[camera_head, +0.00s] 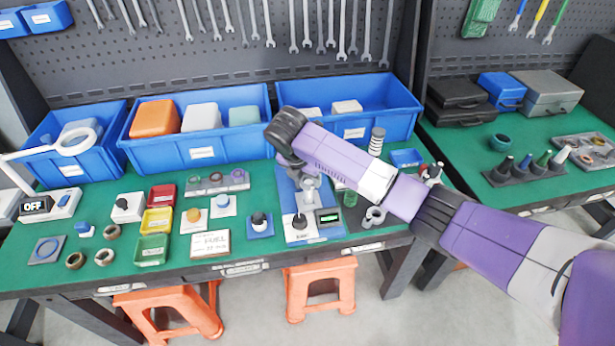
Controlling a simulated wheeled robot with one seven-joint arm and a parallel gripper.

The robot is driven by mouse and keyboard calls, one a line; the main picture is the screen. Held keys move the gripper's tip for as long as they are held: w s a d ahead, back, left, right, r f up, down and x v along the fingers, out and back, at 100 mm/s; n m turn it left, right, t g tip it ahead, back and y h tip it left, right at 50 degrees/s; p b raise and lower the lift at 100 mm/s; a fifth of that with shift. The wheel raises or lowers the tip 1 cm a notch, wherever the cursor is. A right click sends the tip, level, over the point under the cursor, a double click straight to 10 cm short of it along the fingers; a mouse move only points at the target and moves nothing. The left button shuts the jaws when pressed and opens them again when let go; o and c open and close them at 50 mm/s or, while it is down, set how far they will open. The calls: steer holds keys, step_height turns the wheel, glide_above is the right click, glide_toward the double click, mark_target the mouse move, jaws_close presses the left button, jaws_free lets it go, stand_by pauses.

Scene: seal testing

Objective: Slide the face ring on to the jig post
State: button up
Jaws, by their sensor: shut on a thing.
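My gripper (300,174) hangs from the end of my purple arm, over the blue-and-white test fixture (290,190) at the middle of the bench. It is shut on a small grey piece (310,184), taken as the face ring; its shape is hard to make out at this size. Below it, a short dark post (300,221) stands on the white front part of the fixture, apart from the gripper; I cannot tell for sure that it is the jig post. My wrist and arm hide part of the fixture's back and right side.
A green readout box (328,217) sits right of the dark post. Blue bins (196,151) line the back. Red, yellow and green trays (151,249), knobbed blocks and loose metal rings (104,257) crowd the left. A grey ring-shaped part (375,215) lies on the right.

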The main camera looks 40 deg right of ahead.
steer(key=o, duration=1.5)
steer(key=shift+c, duration=0.2)
step_height(320, 180, up, 5)
steer(key=p, duration=0.5)
steer(key=shift+r, duration=0.95)
